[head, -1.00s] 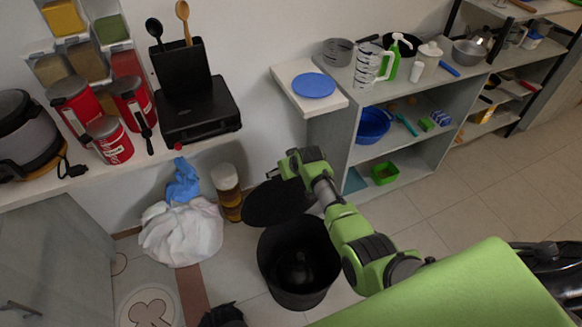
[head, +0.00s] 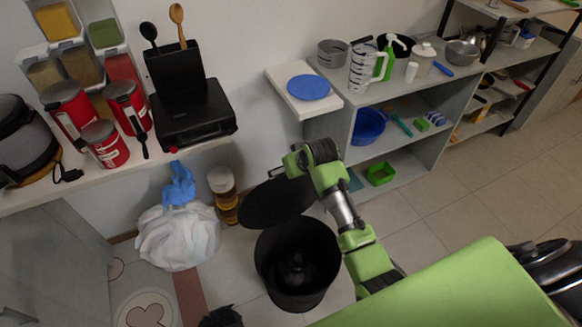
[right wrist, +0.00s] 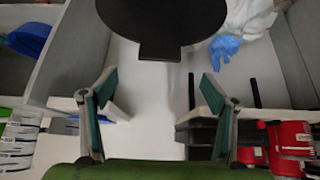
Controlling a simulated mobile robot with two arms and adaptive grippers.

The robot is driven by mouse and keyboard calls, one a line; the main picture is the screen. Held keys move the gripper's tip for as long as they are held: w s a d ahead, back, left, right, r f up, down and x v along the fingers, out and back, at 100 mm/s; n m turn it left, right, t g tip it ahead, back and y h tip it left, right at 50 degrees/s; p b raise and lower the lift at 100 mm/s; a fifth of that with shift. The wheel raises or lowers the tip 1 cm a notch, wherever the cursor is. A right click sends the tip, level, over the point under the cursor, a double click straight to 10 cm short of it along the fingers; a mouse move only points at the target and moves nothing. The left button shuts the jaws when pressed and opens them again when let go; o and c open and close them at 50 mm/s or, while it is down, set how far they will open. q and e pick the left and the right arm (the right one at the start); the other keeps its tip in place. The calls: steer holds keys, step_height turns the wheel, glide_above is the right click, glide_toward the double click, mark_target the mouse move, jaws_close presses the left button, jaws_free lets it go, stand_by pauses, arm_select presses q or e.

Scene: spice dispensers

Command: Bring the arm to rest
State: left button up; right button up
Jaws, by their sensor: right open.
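My right arm (head: 342,210), green with grey and black joints, rises from the lower right in the head view. It stands in front of the shelf unit and beside the black bin. My left gripper is not seen.
An open black bin (head: 298,270) with its raised lid (head: 277,203) is close to my arm. A white bag (head: 177,237) lies left of it. A counter (head: 120,178) holds red canisters. Shelves (head: 345,120) stand behind; floor at right is clear.

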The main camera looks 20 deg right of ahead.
steer(key=shift+f, duration=0.1)
stand_by(0.4)
steer(key=s+a+f+n+g, duration=0.1)
steer(key=s+f+g, duration=0.1)
steer(key=s+f, duration=1)
steer(key=s+a+f+g, duration=0.1)
steer(key=s+f, duration=0.8)
steer(key=f, duration=0.8)
steer(key=s+f+g, duration=0.1)
steer(key=s+f, duration=0.3)
steer(key=s, duration=0.7)
steer(key=s+f+g, duration=0.1)
steer(key=s+f, duration=0.4)
steer(key=s, duration=0.6)
steer(key=s+d+f+n+g, duration=0.1)
steer(key=s+f, duration=0.3)
steer(key=s, duration=0.7)
steer(key=shift+f, duration=0.15)
